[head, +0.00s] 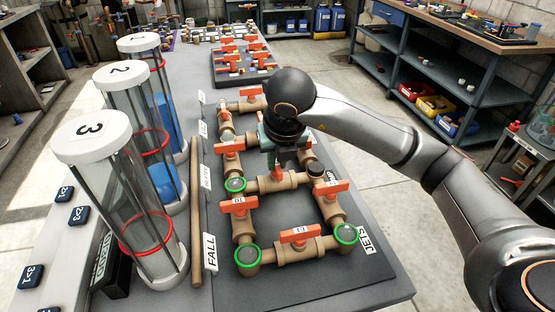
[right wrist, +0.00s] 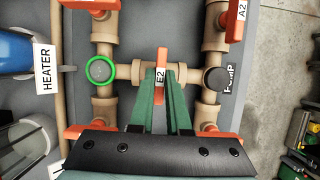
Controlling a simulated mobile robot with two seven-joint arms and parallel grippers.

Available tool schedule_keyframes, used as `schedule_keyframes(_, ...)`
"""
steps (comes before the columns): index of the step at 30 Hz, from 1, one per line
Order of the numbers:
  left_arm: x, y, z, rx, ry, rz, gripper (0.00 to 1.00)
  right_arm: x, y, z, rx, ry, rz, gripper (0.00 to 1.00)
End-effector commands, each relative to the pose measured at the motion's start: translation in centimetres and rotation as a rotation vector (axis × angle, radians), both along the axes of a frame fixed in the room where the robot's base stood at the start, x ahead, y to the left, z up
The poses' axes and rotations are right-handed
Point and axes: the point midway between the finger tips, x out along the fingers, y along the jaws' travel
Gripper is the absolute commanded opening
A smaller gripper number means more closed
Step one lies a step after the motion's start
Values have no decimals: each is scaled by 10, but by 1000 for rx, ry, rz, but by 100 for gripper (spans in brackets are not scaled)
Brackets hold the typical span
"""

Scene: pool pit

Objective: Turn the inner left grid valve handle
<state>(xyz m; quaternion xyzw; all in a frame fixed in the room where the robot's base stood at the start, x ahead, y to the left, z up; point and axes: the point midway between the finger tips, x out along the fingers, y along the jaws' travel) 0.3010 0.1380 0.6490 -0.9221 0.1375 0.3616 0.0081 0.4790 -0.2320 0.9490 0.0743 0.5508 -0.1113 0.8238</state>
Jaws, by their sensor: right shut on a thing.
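The valve grid is a square of tan pipes with orange handles on a dark board (head: 330,283). My right gripper (head: 276,166) reaches down over the middle cross pipe, its green fingers (right wrist: 160,85) shut on the orange handle labelled E2 (right wrist: 161,60). In the right wrist view this handle stands crosswise to its horizontal pipe. In the head view only a bit of it (head: 277,172) shows under the gripper. Nearer handles D1 (head: 238,205) and E1 (head: 299,234) are untouched by me. My left gripper is out of view.
Clear cylinders with white caps (head: 90,131) stand left of the grid. A wooden rod (head: 197,220) lies beside the board. Green-ringed ports (head: 247,255) sit at pipe corners. A second board with orange handles (head: 243,60) lies farther back. A shelf bench (head: 470,75) stands right.

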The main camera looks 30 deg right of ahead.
Motion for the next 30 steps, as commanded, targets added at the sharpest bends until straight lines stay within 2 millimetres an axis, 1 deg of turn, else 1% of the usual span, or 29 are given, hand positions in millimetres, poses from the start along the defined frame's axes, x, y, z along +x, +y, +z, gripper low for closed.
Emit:
schedule_keyframes(2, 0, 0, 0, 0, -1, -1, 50, 1, -1, 1, 1, -3, -4, 0)
schedule_keyframes(3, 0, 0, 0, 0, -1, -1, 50, 1, -1, 1, 1, -3, -4, 17)
schedule_keyframes(9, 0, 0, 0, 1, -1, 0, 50, 0, -1, 1, 0, -2, -2, 40)
schedule_keyframes(11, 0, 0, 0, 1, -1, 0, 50, 0, 0, 1, 0, -1, -2, 45)
schedule_keyframes(18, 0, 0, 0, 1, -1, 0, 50, 0, 0, 1, 0, -1, -1, 45)
schedule_keyframes(22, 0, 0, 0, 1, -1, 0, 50, -2, 1, 9, 1, -3, 0, 45)
schedule_keyframes(26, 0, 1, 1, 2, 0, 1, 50, -10, 3, 30, 1, -6, 2, 45)
schedule_keyframes(29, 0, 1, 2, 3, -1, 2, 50, -19, 6, 52, 2, -8, 2, 45)
schedule_keyframes(30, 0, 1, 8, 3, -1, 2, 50, -21, 6, 63, -2, -9, 1, 45)
